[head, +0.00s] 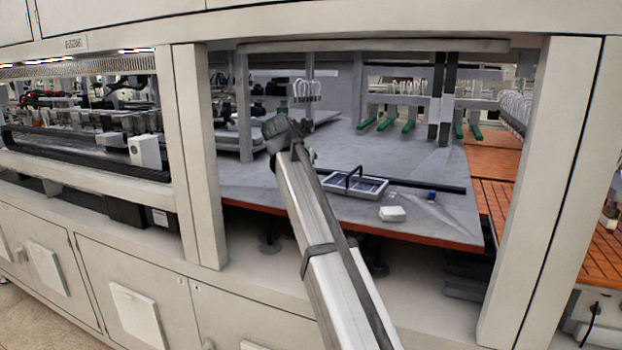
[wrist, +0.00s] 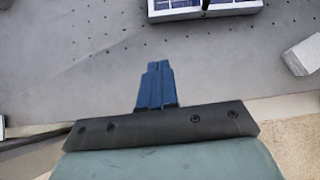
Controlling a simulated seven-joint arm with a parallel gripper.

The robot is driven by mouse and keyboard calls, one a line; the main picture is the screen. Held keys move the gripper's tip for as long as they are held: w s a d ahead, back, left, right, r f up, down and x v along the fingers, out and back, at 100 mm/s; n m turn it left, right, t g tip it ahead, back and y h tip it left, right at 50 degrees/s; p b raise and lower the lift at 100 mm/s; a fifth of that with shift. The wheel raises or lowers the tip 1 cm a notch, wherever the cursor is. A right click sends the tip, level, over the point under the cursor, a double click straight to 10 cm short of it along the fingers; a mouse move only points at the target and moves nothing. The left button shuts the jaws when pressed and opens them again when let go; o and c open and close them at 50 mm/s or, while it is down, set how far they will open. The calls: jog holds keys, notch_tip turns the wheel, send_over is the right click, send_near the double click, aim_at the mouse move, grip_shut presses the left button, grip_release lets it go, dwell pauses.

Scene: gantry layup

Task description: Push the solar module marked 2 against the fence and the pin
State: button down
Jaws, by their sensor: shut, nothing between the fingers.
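The solar module (head: 371,188), a small framed dark panel with a black handle, lies on the grey table to the right of my arm in the head view. Its pale near edge (wrist: 205,11) shows at the top of the wrist view. No number is readable on it. A long black bar, seemingly the fence (head: 425,186), runs behind the module and on to its right; contact cannot be told. A small blue piece, possibly the pin (head: 431,195), stands near the bar's right part. My gripper (wrist: 158,64) is shut and empty, its blue fingers apart from the module.
A white block (head: 392,213) lies near the table's front edge; it shows at right in the wrist view (wrist: 303,55). The grey perforated table (head: 240,185) is bare around my fingers. Frame posts (head: 545,190) stand at both sides of the opening.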

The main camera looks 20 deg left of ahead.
jog(key=s+a+m+y, duration=0.2)
jog(key=a+y, duration=0.4)
jog(key=a, duration=0.2)
jog(key=s+a+r+m+t+y, duration=0.5)
jog(key=r+m+y, duration=0.4)
jog(key=m, duration=0.6)
jog(key=w+d+f+m+t+h, duration=0.15)
jog(key=d+m+t+h, duration=0.3)
jog(key=m, duration=0.75)
jog(key=w+d+f+m+t+h, duration=0.15)
jog(key=d+m+t+h, duration=0.35)
jog(key=m, duration=0.7)
jog(key=d+f+m+g+h, duration=0.6)
jog(key=d+f+m+h, duration=0.5)
jog(key=m, duration=0.5)
jog(key=shift+y, duration=0.45)
jog(key=x, duration=0.7)
jog(key=f+x, duration=0.1)
jog(key=x, duration=0.2)
jog(key=shift+w+d, duration=0.15)
jog(key=shift+w, duration=0.2)
jog(key=shift+w+a, duration=0.7)
jog(key=shift+w, duration=0.25)
jog(key=shift+w+a, duration=0.3)
jog(key=shift+w, duration=0.25)
